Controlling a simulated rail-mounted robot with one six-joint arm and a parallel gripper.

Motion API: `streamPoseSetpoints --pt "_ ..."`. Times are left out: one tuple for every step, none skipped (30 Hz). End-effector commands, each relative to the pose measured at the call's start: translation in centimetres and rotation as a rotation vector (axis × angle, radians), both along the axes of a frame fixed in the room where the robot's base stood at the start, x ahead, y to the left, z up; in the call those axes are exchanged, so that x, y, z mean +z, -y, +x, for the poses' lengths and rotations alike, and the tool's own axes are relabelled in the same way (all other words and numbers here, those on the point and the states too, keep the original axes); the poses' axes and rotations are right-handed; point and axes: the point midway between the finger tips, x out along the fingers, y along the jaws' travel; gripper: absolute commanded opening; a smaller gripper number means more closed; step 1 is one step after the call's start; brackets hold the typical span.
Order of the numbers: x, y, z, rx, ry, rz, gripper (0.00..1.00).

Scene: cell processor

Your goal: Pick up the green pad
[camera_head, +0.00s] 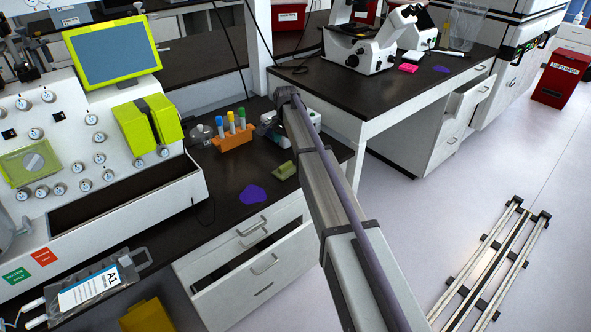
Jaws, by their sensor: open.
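A small olive-green pad (284,171) lies on the dark counter (222,186), close to its front edge. My arm crosses the picture from the bottom right and ends above the counter. My gripper (270,130) is at the arm's far end, small and dark, between the orange tube rack and a white device. It appears a little behind and above the green pad, apart from it. It is open, and I see nothing held in it. Its fingertips are hard to make out.
An orange rack (233,138) of capped tubes stands left of my gripper. A purple patch (252,194) lies left of the pad. A drawer (262,270) below is pulled open. A large white processor (90,130) fills the left. A pink pad (408,68) lies by the microscope (372,40).

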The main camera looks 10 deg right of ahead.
Motion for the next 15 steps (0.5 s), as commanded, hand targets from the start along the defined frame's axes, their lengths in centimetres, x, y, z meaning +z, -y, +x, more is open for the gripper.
streamPoseSetpoints --pt "-1.5 0.1 0.0 0.000 0.000 0.000 0.94" --pt "-2.1 0.1 0.0 0.000 0.000 0.000 0.94" --pt "-3.1 0.1 0.0 0.000 0.000 0.000 0.94" --pt "-3.8 0.1 0.0 0.001 0.000 0.000 0.94" --pt "-4.4 0.1 0.0 0.001 0.000 0.000 0.94" --pt "-5.1 0.1 0.0 0.001 0.000 0.000 0.94" --pt "-5.4 0.1 0.0 0.001 0.000 0.000 0.94" --pt "-5.6 0.1 0.0 0.001 0.000 0.000 0.94" --pt "-5.6 0.1 0.0 0.002 0.000 0.000 0.94" --pt "-5.5 0.1 -0.1 0.002 0.000 0.000 0.94" --pt "-5.4 0.1 -0.1 0.002 0.000 0.000 0.94" --pt "-5.4 0.1 -0.1 0.002 0.000 0.000 0.94" --pt "-5.6 0.1 -0.1 0.002 0.000 0.000 0.94" --pt "-6.0 0.1 -0.1 0.002 0.000 0.000 0.94" --pt "-6.7 0.1 -0.2 0.002 0.000 0.000 0.94"
